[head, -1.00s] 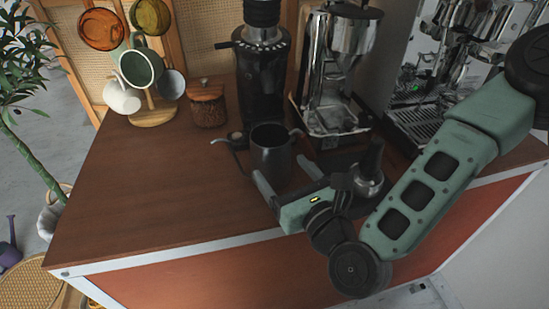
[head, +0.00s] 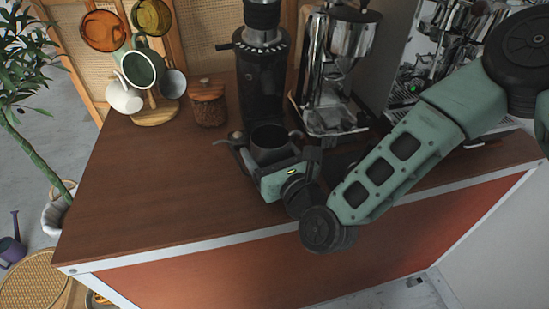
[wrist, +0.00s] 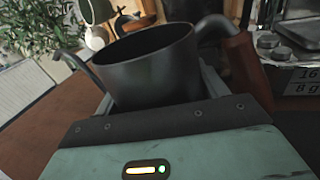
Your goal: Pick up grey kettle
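The grey kettle (head: 270,145) is a dark, open-topped vessel with a thin spout on the left and a handle on the right. It stands upright on the brown counter in front of the black grinder. My gripper (head: 268,160) is low at the kettle's near side, with its fingers spread around the body. In the wrist view the kettle (wrist: 148,68) fills the space between the fingers (wrist: 155,92), close to the palm. Its lower part is hidden by the gripper. Contact between the fingers and its walls is not clear.
The black grinder (head: 262,85) stands behind the kettle, and a chrome coffee machine (head: 335,75) is to its right. A wooden-lidded jar (head: 208,105) and a mug rack (head: 155,115) stand at back left. The counter's left and front (head: 150,190) are clear.

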